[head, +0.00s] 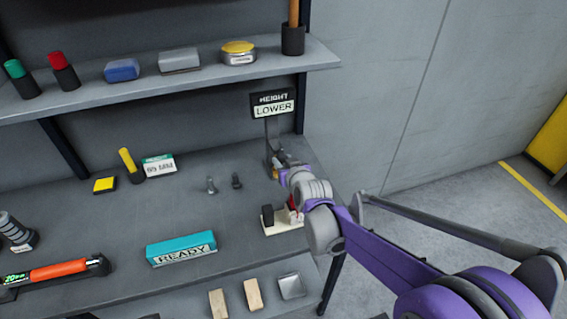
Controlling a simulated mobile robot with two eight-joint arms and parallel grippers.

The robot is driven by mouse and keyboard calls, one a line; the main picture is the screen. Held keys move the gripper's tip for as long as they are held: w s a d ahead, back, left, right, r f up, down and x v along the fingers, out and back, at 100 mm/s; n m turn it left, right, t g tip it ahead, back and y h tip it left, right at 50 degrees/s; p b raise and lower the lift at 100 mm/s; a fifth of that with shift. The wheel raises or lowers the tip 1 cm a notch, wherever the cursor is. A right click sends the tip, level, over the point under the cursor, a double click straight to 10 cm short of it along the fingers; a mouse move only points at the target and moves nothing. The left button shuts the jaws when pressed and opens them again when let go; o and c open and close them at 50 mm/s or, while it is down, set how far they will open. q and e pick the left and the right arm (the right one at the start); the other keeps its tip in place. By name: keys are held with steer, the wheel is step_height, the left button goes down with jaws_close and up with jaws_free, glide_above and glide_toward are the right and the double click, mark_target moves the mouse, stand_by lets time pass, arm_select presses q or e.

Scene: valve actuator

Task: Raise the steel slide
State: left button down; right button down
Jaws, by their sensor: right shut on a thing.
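A dark upright post (268,130) stands near the right end of the bench and carries a sign (273,104) reading HEIGHT and LOWER. My right gripper (277,161) is at the lower part of this post, shut on a small part there that I take to be the steel slide. The gripper and wrist hide most of that part, so its exact height on the post cannot be told. My left gripper is not in view.
A white-based fixture (281,224) stands beside my right wrist. A shelf (300,58) with several items overhangs the back.

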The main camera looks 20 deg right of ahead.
steer(key=shift+r, duration=0.2)
steer(key=shift+c, duration=2.4)
jaws_free()
steer(key=shift+s, duration=0.1)
steer(key=v, duration=1)
steer(key=shift+s+r, duration=0.2)
steer(key=shift+s, duration=0.05)
steer(key=s+f+g, duration=0.4)
steer(key=s+f, duration=0.1)
steer(key=s, duration=0.7)
steer(key=s+f+g, duration=0.4)
steer(key=s+f, duration=0.2)
steer(key=s, duration=0.5)
steer(key=shift+s+f, duration=0.2)
steer(key=shift+s, duration=0.15)
